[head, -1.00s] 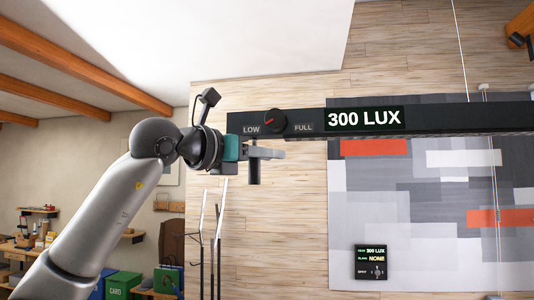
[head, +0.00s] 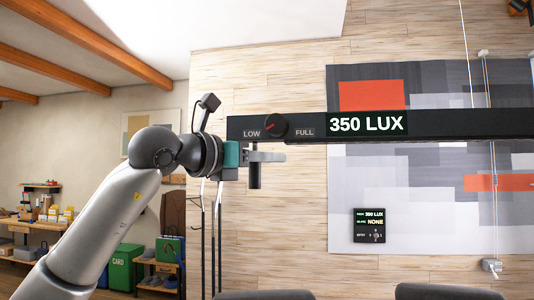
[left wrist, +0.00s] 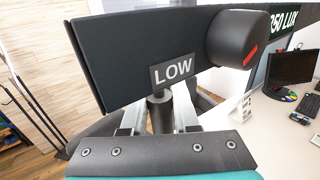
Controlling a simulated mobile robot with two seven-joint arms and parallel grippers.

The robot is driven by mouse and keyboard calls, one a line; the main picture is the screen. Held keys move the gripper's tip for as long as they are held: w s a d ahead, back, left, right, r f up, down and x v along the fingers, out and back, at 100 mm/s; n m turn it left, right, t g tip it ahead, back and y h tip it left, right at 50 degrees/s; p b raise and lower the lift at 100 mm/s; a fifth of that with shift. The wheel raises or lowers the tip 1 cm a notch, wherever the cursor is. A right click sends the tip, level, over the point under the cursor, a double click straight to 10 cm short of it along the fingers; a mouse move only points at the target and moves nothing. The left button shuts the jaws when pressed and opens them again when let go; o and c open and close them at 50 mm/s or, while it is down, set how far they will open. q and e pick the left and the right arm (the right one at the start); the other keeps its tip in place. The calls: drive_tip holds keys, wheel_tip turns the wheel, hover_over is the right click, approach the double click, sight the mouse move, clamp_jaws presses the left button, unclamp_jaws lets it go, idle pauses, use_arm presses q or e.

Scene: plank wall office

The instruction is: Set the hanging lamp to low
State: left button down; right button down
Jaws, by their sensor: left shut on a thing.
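The hanging lamp (head: 460,124) is a long black bar across the head view. Its display (head: 366,124) reads 350 LUX. A dark round knob (head: 276,125) with a red mark sits between the LOW and FULL labels; the mark slants, its lower end toward the LOW side. My left gripper (head: 262,156) is below the LOW end, shut on a dark upright handle (head: 254,178) under the bar. In the left wrist view both fingers stand either side of the handle (left wrist: 160,114), under the LOW label; the knob (left wrist: 237,38) is to the right, untouched. My right gripper is out of view.
A small wall panel (head: 370,226) shows a lux reading and NONE. A thin cord (head: 467,50) runs up from the bar. Dark chair backs (head: 445,291) show at the bottom edge. A green bin (head: 125,268) and shelves stand at left. A desk with a monitor (left wrist: 290,67) lies below right.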

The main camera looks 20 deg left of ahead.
sight(260, 188)
use_arm(q)
wheel_tip(260, 188, down, 5)
drive_tip(key=b, duration=0.3)
drive_tip(key=shift+f, duration=0.2)
drive_tip(key=shift+f+b, duration=0.15)
drive_tip(key=shift+b, duration=0.15)
drive_tip(key=shift+w+d+f, duration=0.1)
drive_tip(key=shift+f, duration=0.05)
drive_tip(key=c, duration=0.7)
unclamp_jaws()
drive_tip(key=shift+r, duration=0.25)
